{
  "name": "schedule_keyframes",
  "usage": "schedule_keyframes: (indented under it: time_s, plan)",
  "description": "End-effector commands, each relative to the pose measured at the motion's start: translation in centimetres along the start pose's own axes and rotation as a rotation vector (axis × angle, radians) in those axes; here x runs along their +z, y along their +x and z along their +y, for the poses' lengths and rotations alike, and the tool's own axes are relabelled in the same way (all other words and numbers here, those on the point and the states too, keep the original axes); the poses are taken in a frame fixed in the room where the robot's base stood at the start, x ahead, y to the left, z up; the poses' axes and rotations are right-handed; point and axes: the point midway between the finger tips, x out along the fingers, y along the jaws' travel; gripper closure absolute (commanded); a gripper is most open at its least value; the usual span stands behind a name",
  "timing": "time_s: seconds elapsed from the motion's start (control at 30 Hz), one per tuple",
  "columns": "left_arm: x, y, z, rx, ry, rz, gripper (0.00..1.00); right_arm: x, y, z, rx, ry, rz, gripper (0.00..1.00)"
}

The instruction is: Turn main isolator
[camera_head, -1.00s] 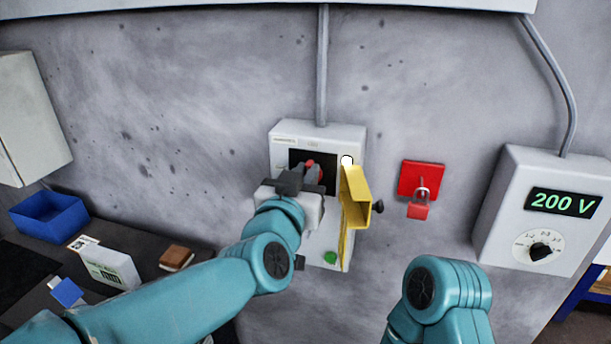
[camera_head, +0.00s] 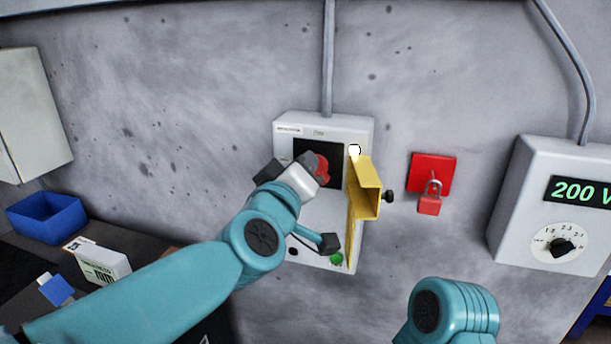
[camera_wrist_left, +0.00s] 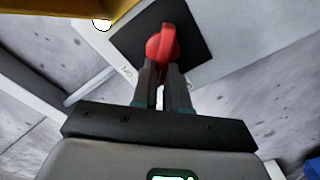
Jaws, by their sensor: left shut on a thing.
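The main isolator is a red rotary handle (camera_head: 320,170) on a black square plate (camera_head: 331,153) in the upper part of a white wall box (camera_head: 322,210). My left gripper (camera_head: 311,163) is shut on the red handle, and its body is tilted over to the left and below it. In the left wrist view the two dark fingers (camera_wrist_left: 162,75) close on the lower part of the red handle (camera_wrist_left: 168,42). The fingers hide part of the handle in the head view. My right gripper is not in view; only my right arm shows at the bottom.
A yellow hinged cover (camera_head: 365,190) stands open at the box's right side. A white round lamp (camera_head: 354,150) and green button (camera_head: 337,259) are on the box. A red padlock (camera_head: 429,204) hangs to the right, beside a meter box (camera_head: 548,200). A blue bin (camera_head: 47,216) is left.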

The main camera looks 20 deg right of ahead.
Motion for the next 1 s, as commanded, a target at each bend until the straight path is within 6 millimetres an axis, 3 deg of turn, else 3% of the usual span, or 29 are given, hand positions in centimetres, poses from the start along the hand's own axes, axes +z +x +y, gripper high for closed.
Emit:
schedule_keyframes:
  time_s: [0.6, 1.0]
  plan:
    - [0.4, 0.0, -1.1, 0.001, -0.556, 0.001, 1.0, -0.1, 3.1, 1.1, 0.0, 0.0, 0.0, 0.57]
    - [0.5, 0.0, -1.4, 0.0, -0.761, 0.001, 1.0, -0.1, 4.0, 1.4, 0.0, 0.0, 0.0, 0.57]
